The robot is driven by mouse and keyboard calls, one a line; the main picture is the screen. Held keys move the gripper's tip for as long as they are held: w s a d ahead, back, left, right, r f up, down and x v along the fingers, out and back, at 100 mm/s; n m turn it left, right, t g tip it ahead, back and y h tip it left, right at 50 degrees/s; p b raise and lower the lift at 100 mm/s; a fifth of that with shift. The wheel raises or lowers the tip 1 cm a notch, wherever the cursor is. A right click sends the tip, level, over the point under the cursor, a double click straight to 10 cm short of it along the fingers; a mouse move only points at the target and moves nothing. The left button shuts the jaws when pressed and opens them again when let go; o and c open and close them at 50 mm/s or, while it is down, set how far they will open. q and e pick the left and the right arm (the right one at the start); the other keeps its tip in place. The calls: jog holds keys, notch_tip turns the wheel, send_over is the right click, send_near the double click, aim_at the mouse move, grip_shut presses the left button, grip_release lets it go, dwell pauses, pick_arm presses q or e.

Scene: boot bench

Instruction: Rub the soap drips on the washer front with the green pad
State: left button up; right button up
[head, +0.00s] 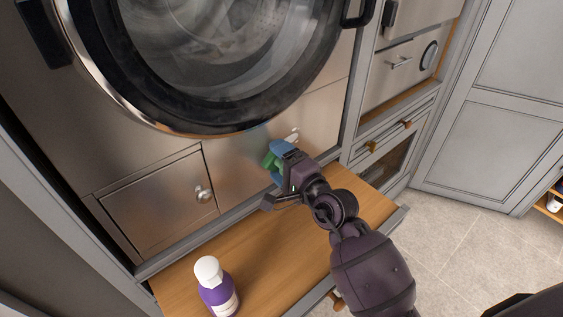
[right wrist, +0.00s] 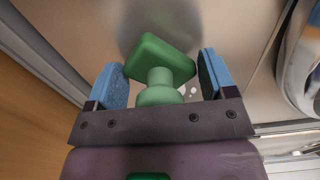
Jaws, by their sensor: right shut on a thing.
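The washer front (head: 232,165) is a brushed metal panel below the round door. White soap drips (head: 294,136) show on it just above my right gripper (head: 274,163). White spots also show beside the pad in the right wrist view (right wrist: 192,91). My right gripper is shut on the green pad (right wrist: 160,60), a block with a stem between the blue fingers. The pad faces the washer front, close to it; I cannot tell whether they touch. The gripper hides part of the pad in the head view. My left gripper is not in view.
The round washer door (head: 150,118) bulges out above the gripper. A small hatch with a knob (head: 160,203) is at left. A purple bottle with a white cap (head: 217,288) stands on the wooden bench (head: 270,262) below. Drawers (head: 390,140) stand to the right.

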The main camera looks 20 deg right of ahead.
aim_at(291, 141)
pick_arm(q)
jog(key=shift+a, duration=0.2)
pick_arm(e)
jog(key=shift+w+a, duration=0.15)
jog(key=shift+w, duration=0.25)
jog(key=shift+w+d+b, duration=0.1)
jog(key=shift+w+d, duration=0.3)
jog(key=shift+d, duration=0.65)
jog(key=shift+w+d+b, duration=0.1)
jog(key=shift+w+d, duration=0.25)
jog(key=shift+d, duration=0.75)
jog(key=shift+w+d+b, duration=0.1)
jog(key=shift+w+d, duration=0.3)
jog(key=shift+d, duration=0.65)
jog(key=shift+w+d, duration=0.2)
jog(key=shift+d, duration=0.4)
jog(key=shift+a+r, duration=0.1)
jog(key=shift+s+a+r+p, duration=0.1)
jog(key=shift+s+a+p, duration=0.2)
jog(key=shift+a+p, duration=0.35)
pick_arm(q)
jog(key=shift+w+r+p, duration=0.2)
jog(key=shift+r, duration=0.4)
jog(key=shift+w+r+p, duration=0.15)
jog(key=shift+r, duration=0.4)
pick_arm(e)
jog(key=a, duration=0.2)
jog(key=shift+s+a, duration=0.3)
jog(key=shift+s, duration=0.1)
